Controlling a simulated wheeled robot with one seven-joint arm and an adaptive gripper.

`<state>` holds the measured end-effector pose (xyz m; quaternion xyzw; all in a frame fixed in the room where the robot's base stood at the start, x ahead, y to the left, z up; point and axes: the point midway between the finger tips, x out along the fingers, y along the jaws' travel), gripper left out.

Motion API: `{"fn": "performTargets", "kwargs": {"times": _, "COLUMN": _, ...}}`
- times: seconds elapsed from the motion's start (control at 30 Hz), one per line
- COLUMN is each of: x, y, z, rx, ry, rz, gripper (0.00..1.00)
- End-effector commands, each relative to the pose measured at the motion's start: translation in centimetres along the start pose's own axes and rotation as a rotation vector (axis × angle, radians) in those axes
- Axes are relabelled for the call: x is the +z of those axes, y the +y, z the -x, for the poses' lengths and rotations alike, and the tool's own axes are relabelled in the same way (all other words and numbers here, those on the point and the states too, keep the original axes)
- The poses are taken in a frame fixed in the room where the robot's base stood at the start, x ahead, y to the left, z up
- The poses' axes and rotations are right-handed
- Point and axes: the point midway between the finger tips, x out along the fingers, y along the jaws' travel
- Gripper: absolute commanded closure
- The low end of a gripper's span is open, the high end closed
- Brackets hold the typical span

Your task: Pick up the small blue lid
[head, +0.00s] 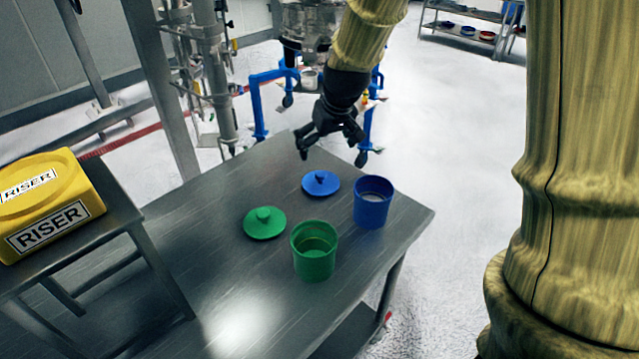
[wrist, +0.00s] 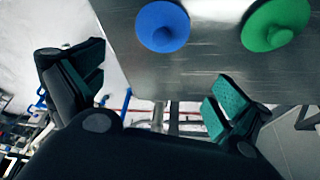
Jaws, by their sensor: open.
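The small blue lid (head: 320,183) lies flat on the metal table, knob up, behind and left of the blue container. It also shows in the wrist view (wrist: 162,26) near the top, beyond my fingers. My gripper (head: 332,140) is open and empty, above the table's far edge and behind the blue lid. In the wrist view its two fingers (wrist: 155,92) are spread wide with nothing between them. The lid is apart from both fingers.
A green lid (head: 264,222) lies left of the blue lid. An open blue container (head: 373,202) and an open green container (head: 314,251) stand on the metal table (head: 215,260). A yellow box marked RISER (head: 75,190) sits on a stand at left. The table's front left is clear.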

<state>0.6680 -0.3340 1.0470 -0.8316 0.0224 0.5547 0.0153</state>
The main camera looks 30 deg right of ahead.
Motion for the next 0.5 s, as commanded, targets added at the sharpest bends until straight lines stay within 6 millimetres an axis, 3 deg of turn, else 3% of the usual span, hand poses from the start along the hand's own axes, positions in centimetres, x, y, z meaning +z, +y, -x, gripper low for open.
{"fn": "performTargets", "kwargs": {"times": 0.5, "x": 0.9, "y": 0.2, "z": -2.5, "rx": 0.001, "ry": -0.001, "rz": -0.003, "gripper": 0.00}}
